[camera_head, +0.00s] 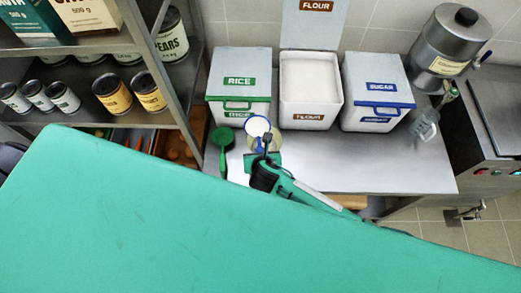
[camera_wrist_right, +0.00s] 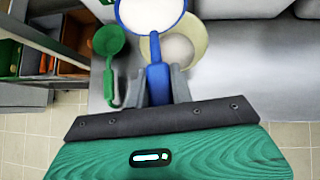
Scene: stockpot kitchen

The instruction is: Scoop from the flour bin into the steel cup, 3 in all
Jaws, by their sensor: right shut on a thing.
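The flour bin (camera_head: 310,93) stands open at the back, its lid raised, with white powder inside. My right gripper (camera_head: 267,168) is shut on the handle of a blue scoop (camera_head: 257,127). In the right wrist view, the gripper (camera_wrist_right: 157,88) holds the blue scoop (camera_wrist_right: 156,62), whose bowl is full of white powder and looks level. A round pale yellowish vessel (camera_wrist_right: 202,40) with white powder in it lies partly behind and below the scoop. I cannot tell whether it is the steel cup. My left gripper is out of view.
The rice bin (camera_head: 238,85) and sugar bin (camera_head: 377,90) are closed, on either side of the flour bin. A green scoop (camera_head: 223,140) lies left of my gripper. A shelf of cans (camera_head: 115,95) is at left.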

